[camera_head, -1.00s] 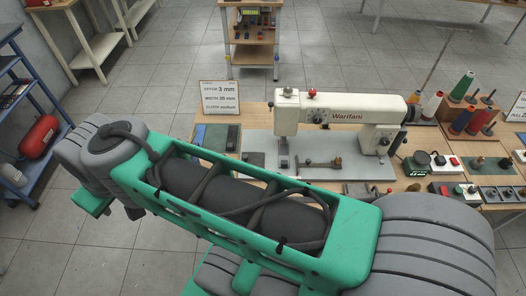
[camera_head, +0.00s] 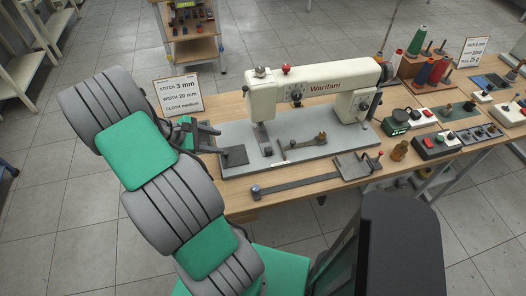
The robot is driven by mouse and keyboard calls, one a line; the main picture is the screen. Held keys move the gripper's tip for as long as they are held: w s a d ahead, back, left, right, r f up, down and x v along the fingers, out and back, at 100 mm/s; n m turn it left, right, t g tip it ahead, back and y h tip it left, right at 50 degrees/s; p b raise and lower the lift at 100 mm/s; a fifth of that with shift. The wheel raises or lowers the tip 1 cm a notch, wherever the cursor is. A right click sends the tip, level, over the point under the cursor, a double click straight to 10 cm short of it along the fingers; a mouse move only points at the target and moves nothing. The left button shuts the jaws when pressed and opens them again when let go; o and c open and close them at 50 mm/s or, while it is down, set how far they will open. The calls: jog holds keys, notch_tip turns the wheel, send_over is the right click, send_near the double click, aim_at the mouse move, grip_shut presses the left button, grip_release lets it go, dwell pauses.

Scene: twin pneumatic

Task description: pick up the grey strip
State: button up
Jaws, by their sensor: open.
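The grey strip (camera_head: 300,184) is long, thin and flat. It lies along the front part of the wooden table, in front of the sewing machine. Its left end carries a small blue-grey piece, and its right end reaches a small metal plate fixture (camera_head: 352,166). My gripper (camera_head: 212,139) shows as dark fingers past my arm, at the table's left end near the machine's grey base. It is open and well to the left of and behind the strip, apart from it.
The white sewing machine (camera_head: 312,88) stands on a grey base plate (camera_head: 240,124) behind the strip. An amber bottle (camera_head: 399,149), control boxes (camera_head: 436,145) and thread spools (camera_head: 438,70) are to the right. A sign (camera_head: 178,93) stands at the back left.

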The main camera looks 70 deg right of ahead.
aim_at(265, 150)
jog(key=s+d+f+g, duration=0.1)
jog(key=s+f, duration=0.1)
jog(key=s, duration=0.1)
jog(key=s+d+f+n+g, duration=0.1)
jog(key=s, duration=0.2)
jog(key=s+d+f+n+g, duration=0.1)
jog(key=s+f+g, duration=0.1)
jog(key=s, duration=0.1)
jog(key=shift+s+d+f+b, duration=0.1)
jog(key=shift+s+f+b, duration=0.2)
jog(key=shift+f+b, duration=0.1)
jog(key=x, duration=0.2)
jog(key=p+x, duration=0.1)
jog(key=x, duration=0.2)
jog(key=p+x, duration=0.1)
jog(key=x, duration=0.1)
jog(key=shift+s+d+r, duration=0.2)
jog(key=shift+d, duration=0.3)
jog(key=shift+w, duration=0.1)
grip_shut()
